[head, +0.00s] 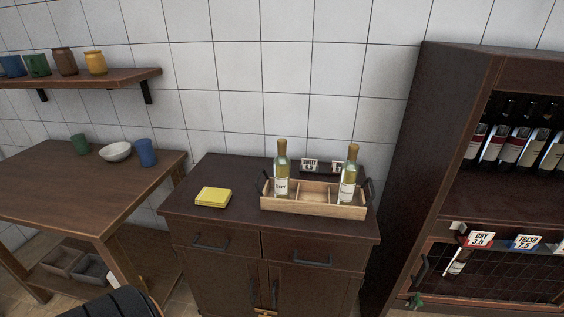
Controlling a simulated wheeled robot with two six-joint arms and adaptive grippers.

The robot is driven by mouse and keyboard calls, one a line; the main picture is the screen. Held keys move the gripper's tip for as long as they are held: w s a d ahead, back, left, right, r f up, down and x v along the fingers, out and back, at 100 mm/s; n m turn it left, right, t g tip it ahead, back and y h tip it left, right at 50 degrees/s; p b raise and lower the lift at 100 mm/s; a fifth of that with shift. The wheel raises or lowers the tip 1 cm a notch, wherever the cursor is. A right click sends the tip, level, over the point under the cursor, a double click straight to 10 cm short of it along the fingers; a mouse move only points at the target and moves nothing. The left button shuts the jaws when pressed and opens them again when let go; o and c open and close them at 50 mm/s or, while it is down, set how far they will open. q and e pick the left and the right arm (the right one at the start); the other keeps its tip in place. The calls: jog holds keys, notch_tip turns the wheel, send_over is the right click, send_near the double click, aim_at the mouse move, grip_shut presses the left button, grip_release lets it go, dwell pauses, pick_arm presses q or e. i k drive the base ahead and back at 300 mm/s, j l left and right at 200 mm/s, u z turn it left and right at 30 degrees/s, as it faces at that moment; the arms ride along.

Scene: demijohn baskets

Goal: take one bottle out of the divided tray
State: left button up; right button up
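The divided tray (312,207) is light wood and stands on top of a dark brown cabinet, with dark handles at its ends. One bottle (281,172) stands upright in its left compartment, and another bottle (348,179) stands upright in its right compartment. Both have pale yellow-green glass, gold tops and white labels. The middle compartment looks empty. The bottles' lower parts are hidden by the tray's front wall. Neither of my grippers is in view.
A yellow pad (213,197) lies on the cabinet top (240,178), left of the tray. Small signs (310,165) stand behind the tray. A tall wine rack (415,150) rises close on the right. A table (80,185) with cups and a bowl (115,152) stands left.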

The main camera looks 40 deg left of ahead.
aim_at(281, 164)
jog(key=k+j+u, duration=0.15)
jog(key=j+u, duration=0.15)
jog(key=j, duration=1)
jog(key=j+u, duration=0.35)
jog(key=j, duration=0.9)
